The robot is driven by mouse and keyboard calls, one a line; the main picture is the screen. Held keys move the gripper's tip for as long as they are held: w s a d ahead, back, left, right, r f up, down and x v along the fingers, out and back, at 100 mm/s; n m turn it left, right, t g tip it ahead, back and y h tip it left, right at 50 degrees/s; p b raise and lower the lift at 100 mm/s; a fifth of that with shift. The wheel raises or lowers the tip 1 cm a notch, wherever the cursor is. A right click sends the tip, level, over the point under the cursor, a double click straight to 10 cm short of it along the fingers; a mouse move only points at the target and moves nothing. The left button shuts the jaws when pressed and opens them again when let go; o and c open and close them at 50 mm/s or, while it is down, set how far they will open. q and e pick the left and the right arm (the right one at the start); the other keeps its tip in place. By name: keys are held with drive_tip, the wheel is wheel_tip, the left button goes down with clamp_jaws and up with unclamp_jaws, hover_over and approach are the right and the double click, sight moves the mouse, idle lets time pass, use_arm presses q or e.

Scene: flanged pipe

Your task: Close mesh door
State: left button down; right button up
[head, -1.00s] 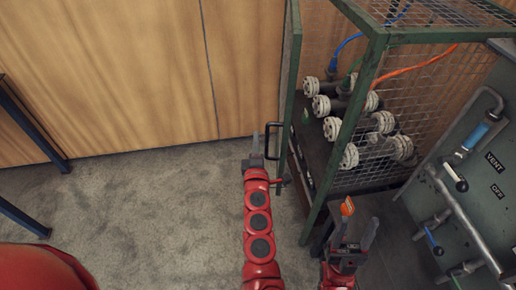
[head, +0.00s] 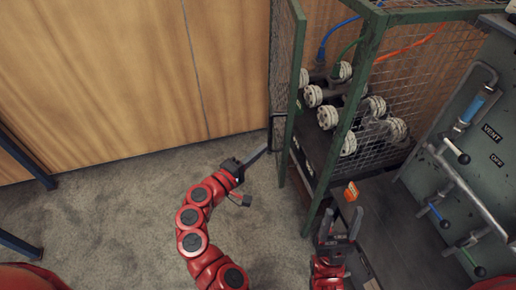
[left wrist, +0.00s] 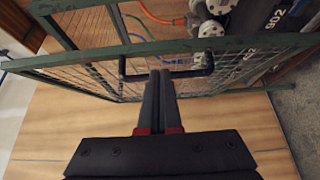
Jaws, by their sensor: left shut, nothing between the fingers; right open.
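The mesh door (head: 284,60) has a green frame and stands ajar on the left side of the green mesh cage (head: 352,100), with a gap showing between them. Its black handle (head: 271,132) sits on the door's outer side; it also shows in the left wrist view (left wrist: 190,74). My left gripper (head: 265,149) is shut and empty, its fingertips close to the handle's lower end. In the left wrist view the fingertips (left wrist: 161,73) overlap the handle bar; I cannot tell whether they touch. My right gripper (head: 340,222) is open and empty, below the cage's front post.
Inside the cage are pipes with white flanges (head: 328,117) and coloured hoses. A grey panel (head: 470,130) with pipes and valve levers stands at the right. A wooden wall (head: 110,80) is behind. The carpet (head: 120,220) left of the cage is clear.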

use_arm(q)
drive_tip(key=p+x, duration=0.1)
drive_tip(key=x, duration=0.6)
drive_tip(key=shift+w, duration=0.25)
drive_tip(key=shift+d, duration=0.1)
